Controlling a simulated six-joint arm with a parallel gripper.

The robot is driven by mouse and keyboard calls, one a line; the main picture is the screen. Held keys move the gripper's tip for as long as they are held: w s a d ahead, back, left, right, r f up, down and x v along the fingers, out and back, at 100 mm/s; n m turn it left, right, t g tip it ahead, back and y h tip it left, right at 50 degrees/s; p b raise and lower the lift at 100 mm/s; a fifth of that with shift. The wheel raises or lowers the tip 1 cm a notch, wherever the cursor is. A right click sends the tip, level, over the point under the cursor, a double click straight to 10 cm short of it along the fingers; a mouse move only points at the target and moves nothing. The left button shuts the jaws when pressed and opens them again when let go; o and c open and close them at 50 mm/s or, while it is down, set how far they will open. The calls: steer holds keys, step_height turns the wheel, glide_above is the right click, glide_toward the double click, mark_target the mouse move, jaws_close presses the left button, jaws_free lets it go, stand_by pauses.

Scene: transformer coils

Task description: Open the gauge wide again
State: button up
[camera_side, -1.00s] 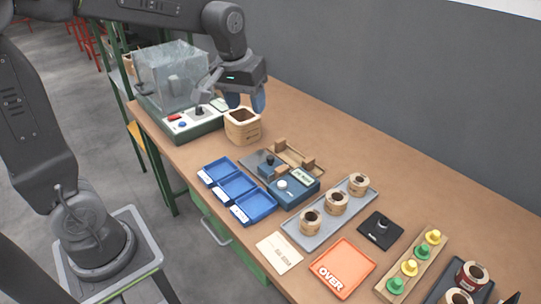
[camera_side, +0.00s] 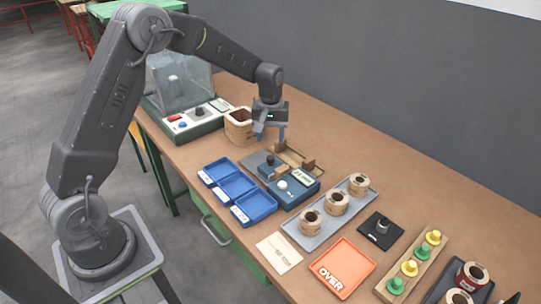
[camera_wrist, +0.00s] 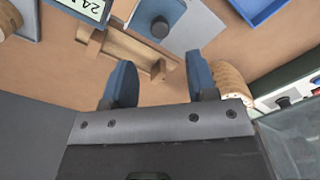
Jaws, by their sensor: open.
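The gauge (camera_side: 295,188) is a blue block with a lit display and a white knob, at the middle of the bench. Its display also shows at the top left of the wrist view (camera_wrist: 88,8), partly cut off. My gripper (camera_side: 270,138) hangs above and behind the cradle. In the wrist view its two blue fingers (camera_wrist: 162,75) are apart with nothing between them. I cannot read the full display.
The clear-covered tester (camera_side: 185,122) is further left. Blue trays (camera_side: 236,188) lie in front.

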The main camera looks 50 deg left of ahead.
mark_target(270, 157)
step_height(270, 157, down, 8)
steer(key=shift+r, duration=0.15)
stand_by(0.3)
jaws_close()
stand_by(0.4)
